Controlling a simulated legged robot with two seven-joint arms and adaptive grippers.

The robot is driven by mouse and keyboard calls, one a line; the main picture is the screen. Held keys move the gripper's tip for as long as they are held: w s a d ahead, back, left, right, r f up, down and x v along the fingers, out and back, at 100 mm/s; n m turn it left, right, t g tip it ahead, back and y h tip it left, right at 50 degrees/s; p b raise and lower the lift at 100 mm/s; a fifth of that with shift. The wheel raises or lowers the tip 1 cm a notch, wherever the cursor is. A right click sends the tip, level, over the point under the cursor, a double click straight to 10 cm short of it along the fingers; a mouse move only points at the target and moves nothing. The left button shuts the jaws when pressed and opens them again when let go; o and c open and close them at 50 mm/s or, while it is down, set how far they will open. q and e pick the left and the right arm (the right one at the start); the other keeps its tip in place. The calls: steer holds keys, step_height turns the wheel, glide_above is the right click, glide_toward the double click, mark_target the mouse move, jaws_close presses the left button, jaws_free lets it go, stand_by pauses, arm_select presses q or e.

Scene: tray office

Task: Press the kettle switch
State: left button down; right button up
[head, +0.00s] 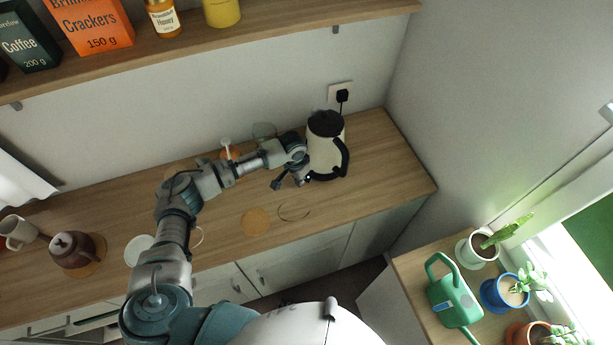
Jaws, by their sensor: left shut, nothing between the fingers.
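The kettle (322,153) is cream with a black lid, black handle and dark base. It stands upright at the right end of the wooden counter (372,195), below a wall socket with a black plug (342,96). My left gripper (288,184) is at the kettle's lower left side, close to its base. Its fingers are shut and hold nothing. I cannot tell whether it touches the kettle. The kettle switch is not clearly visible. My right gripper is not in view.
A brown teapot (76,250) and mug (18,232) stand on the counter's left. Round coasters (255,221) lie in front of my arm. A shelf (200,48) with packages runs above. A green watering can (452,297) and potted plants (478,247) stand lower right.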

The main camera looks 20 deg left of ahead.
arm_select(q)
step_height(320, 180, up, 12)
steer(key=s, duration=0.1)
steer(key=shift+a, duration=0.35)
steer(key=shift+f, duration=0.15)
